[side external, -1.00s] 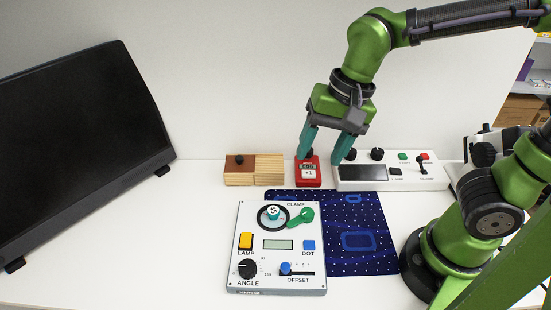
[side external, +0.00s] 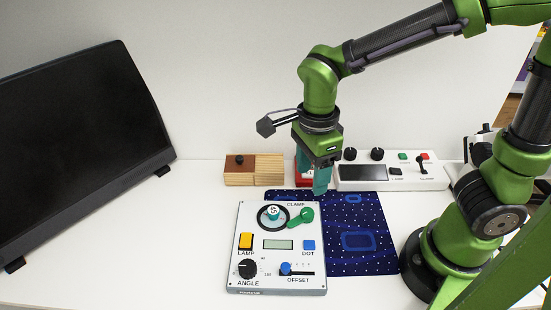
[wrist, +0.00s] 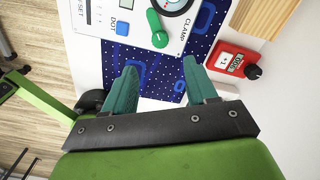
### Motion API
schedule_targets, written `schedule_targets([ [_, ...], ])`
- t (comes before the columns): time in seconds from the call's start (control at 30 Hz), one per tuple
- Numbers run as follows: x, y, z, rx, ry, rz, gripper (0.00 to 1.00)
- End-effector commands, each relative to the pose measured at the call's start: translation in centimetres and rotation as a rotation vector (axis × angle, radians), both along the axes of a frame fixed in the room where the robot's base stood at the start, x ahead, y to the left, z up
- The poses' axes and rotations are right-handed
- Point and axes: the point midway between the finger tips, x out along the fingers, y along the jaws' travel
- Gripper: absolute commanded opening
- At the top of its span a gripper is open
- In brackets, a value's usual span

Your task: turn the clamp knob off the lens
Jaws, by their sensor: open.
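The white panel (side external: 236,262) lies on the table, with the green clamp knob (side external: 302,217) at its upper right, below the CLAMP label. The knob's narrow end points lower-left, close to the right edge of the dark-ringed lens (side external: 262,222). I cannot tell whether it overlaps the ring. The knob also shows at the top of the wrist view (wrist: 154,25), with part of the lens (wrist: 174,7) beside it. My gripper (side external: 313,184) is open and empty, above and behind the knob. In the wrist view its fingertips (wrist: 160,68) stand apart, short of the knob.
The panel also bears a yellow LAMP switch (side external: 246,240), a blue DOT button (side external: 309,245), an ANGLE dial (side external: 247,268) and an OFFSET slider (side external: 286,268). A blue dotted mat (side external: 378,255) lies beside it. A red box (wrist: 222,60), wooden block (side external: 265,172) and white console (side external: 430,182) stand behind.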

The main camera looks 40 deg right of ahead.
Motion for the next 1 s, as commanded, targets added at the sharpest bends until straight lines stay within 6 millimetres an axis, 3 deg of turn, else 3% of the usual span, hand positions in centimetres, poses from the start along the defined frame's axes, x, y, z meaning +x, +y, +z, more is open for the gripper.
schedule_targets([
  [0.3, -0.1, 0.0, -6.9, -0.004, 0.005, 0.001, 0.57],
  [0.5, -0.1, 0.0, -9.7, -0.001, 0.003, 0.000, 0.57],
  [0.93, 0.0, 0.0, -10.7, 0.001, -0.001, 0.002, 0.57],
  [1.0, 0.0, 0.0, -10.7, 0.001, -0.001, 0.002, 0.48],
])
